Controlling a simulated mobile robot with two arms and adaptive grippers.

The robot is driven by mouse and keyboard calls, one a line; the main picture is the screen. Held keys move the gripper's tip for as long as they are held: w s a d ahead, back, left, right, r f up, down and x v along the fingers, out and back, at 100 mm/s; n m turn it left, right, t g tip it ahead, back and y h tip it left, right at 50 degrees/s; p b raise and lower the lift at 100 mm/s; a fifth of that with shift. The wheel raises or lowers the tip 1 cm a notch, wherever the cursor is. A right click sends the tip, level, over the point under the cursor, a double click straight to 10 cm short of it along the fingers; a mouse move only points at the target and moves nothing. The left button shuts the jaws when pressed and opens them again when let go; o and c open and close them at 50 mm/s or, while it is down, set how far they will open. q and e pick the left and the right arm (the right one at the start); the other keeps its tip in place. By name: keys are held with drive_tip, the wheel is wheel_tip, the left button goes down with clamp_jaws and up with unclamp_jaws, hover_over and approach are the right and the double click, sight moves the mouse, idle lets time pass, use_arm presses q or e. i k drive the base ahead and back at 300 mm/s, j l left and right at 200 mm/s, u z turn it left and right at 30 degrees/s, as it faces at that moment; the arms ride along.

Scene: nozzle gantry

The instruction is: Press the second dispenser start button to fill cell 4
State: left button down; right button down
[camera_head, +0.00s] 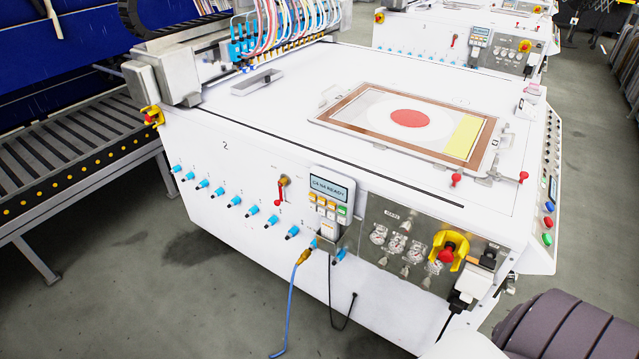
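A white control box (331,196) hangs on the front face of the near white machine, which is marked "2". Its small display (328,187) seems to read "C4", an unclear middle part and "READY". Below the display are several small yellow and orange buttons (321,203) and green buttons (342,211) at the right. Their labels are too small to read, so I cannot tell which is the second dispenser start button. No cell is clearly marked as cell 4. Neither of my grippers is in view.
A framed screen (350,107) with a red disc lies on the machine top. A red-and-yellow emergency stop (447,249) and gauges (395,240) sit right of the control box. A blue hose (290,305) hangs below. A roller conveyor (70,150) stands left. The front floor is mostly clear.

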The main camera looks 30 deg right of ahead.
sight(546, 238)
drive_tip(key=z, duration=2.4)
